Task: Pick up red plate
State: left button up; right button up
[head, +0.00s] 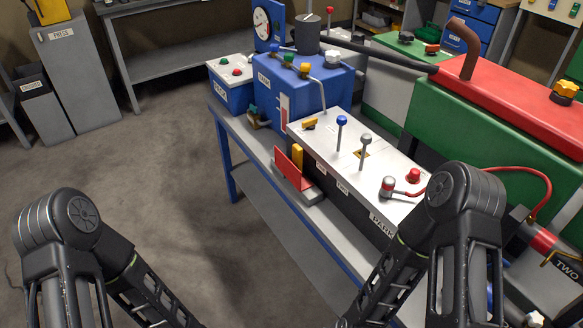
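A red plate (288,167) stands tilted at the front edge of the workbench, beside a yellow block (297,156) and next to a small grey base (308,193). No gripper touches it. My two arms show at the bottom left and bottom right, with their forearms running down and inward out of the frame. Both grippers are below the picture and hidden from me.
A blue-framed bench (230,175) carries a grey control panel (345,150) with levers, and a blue machine (295,85) behind it. A green machine with a red top (500,80) stands at right. The floor (150,180) at left is clear.

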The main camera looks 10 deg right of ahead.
aim_at(293, 169)
jog(key=z, duration=0.7)
jog(key=j+z, duration=0.4)
jog(key=j, duration=0.45)
jog(key=j+z, duration=0.35)
jog(key=i+j+z, duration=0.1)
jog(key=j+z, duration=0.6)
